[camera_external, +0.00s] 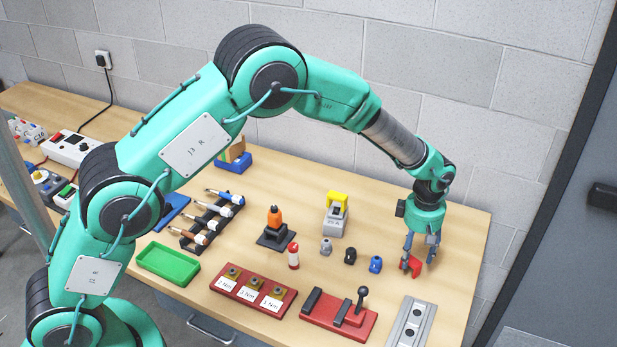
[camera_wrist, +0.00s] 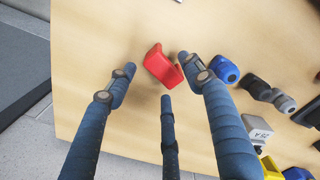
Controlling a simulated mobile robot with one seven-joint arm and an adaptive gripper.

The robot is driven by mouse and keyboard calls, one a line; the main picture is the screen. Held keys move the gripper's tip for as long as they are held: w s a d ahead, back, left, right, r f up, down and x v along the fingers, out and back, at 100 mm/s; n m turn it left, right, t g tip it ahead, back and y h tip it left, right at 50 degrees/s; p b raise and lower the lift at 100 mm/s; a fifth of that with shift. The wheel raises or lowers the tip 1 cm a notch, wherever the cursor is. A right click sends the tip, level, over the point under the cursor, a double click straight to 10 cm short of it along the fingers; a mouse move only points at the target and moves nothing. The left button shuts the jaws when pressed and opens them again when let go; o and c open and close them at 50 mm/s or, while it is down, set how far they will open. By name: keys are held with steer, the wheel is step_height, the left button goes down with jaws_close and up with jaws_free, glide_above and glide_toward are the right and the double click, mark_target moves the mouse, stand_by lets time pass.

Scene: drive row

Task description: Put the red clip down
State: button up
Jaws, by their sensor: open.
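The red clip (camera_wrist: 161,64) lies on the wooden bench near its right end. It also shows in the external view (camera_external: 415,266), low beside the fingertips. My gripper (camera_wrist: 156,78) is open, with its blue fingers spread to either side of the clip in the wrist view. In the external view my gripper (camera_external: 420,258) points down at the bench, its fingertips close to the surface. I cannot tell whether a finger touches the clip.
A blue connector (camera_external: 375,264), a black one (camera_external: 350,256) and a grey one (camera_external: 326,246) stand left of my gripper. A grey plate (camera_external: 408,322) and a red base with a lever (camera_external: 338,318) lie at the front. The bench right of my gripper (camera_external: 465,240) is clear.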

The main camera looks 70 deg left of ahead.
step_height(320, 180, up, 8)
steer(key=p, duration=0.1)
steer(key=shift+r, duration=0.25)
steer(key=shift+s, duration=0.1)
stand_by(0.7)
step_height(320, 180, up, 17)
steer(key=m+t, duration=0.1)
steer(key=m, duration=0.4)
glide_above(414, 259)
steer(key=s+d, duration=0.4)
steer(key=s, duration=0.5)
steer(key=s+d+r+m+t, duration=0.25)
steer(key=s+r+m, duration=0.35)
steer(key=s+r, duration=0.65)
steer(key=s+d+m+t, duration=0.1)
steer(key=s+m, duration=0.4)
steer(key=s, duration=0.9)
steer(key=s+d+r+m+t, duration=0.1)
steer(key=s+d+m, duration=0.2)
steer(key=s, duration=1.2)
steer(key=m, duration=0.3)
steer(key=shift+r, duration=0.15)
